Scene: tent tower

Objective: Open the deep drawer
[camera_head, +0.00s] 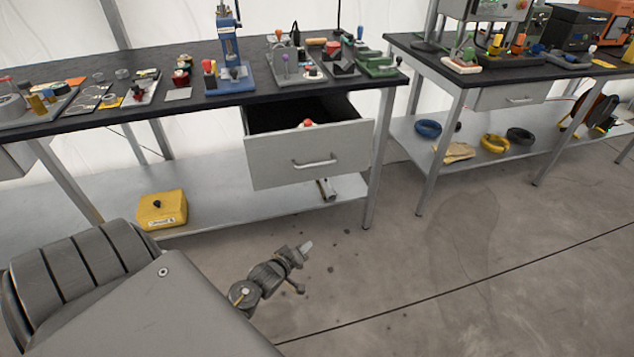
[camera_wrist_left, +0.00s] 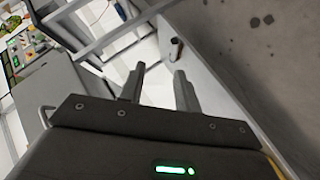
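The deep drawer (camera_head: 347,151) under the left workbench is pulled out, with its dark inside showing in the head view. Its tall grey front carries a bar handle (camera_head: 314,163). A red and white thing (camera_head: 307,123) shows inside; the rest of the inside is dark. My left gripper (camera_head: 305,247) is below and in front of the drawer, apart from the handle. In the left wrist view its two fingers (camera_wrist_left: 159,88) are spread with nothing between them. A grey panel at left there (camera_wrist_left: 70,85) seems to be the drawer front. My right gripper is not in view.
The left workbench (camera_head: 130,112) holds tools and parts. A yellow box (camera_head: 162,209) sits on its lower shelf (camera_head: 225,205). A second workbench (camera_head: 440,66) with a shallow shut drawer (camera_head: 508,97) stands at right. The concrete floor (camera_head: 440,270) ahead is clear.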

